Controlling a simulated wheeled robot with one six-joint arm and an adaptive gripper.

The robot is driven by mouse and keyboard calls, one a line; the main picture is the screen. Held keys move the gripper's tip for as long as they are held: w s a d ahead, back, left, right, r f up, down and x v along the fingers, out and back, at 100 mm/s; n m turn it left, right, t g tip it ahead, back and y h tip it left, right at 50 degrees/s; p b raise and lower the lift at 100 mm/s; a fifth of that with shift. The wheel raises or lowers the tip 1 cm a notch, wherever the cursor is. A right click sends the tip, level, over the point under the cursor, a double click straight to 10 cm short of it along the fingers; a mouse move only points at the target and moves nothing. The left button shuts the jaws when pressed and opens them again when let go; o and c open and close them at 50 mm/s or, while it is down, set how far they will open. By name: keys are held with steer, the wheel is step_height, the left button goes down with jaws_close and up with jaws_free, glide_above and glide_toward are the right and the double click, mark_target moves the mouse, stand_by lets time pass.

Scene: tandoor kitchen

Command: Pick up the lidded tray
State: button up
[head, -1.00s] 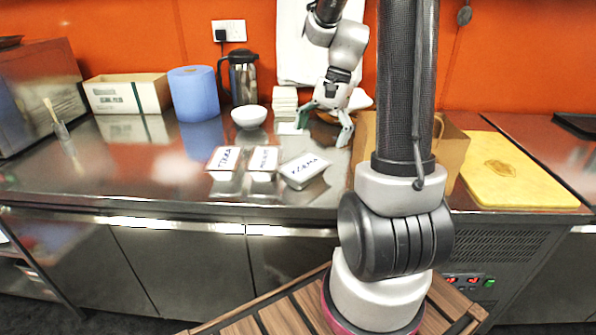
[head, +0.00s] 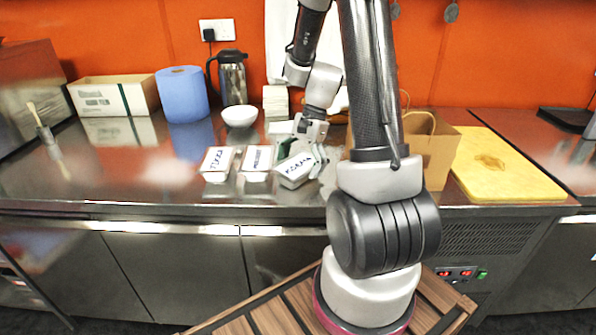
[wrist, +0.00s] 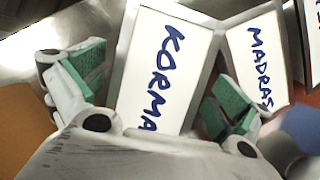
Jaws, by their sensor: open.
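Three foil trays with white lids stand side by side on the steel counter. The right one, marked KORMA (head: 297,166), sits turned at an angle. The middle one (head: 257,158) is marked MADRAS in the wrist view, and the left one (head: 217,160) carries a lettered lid too. My gripper (head: 301,158) is open above the KORMA tray. In the wrist view, the green finger pads of my gripper (wrist: 157,85) lie on either side of the KORMA lid (wrist: 163,70). The MADRAS lid (wrist: 262,60) is close beside the right finger. I cannot tell whether the fingers touch the tray.
A white bowl (head: 239,116), a blue paper roll (head: 182,94), a flask (head: 231,78) and a cardboard box (head: 105,97) stand behind. A paper bag (head: 432,150) and yellow board (head: 500,168) are at right. The counter's left front is clear.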

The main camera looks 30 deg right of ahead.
steer(key=shift+f, duration=0.25)
stand_by(0.4)
steer(key=c, duration=1.4)
steer(key=shift+o, duration=0.2)
steer(key=shift+r, duration=0.1)
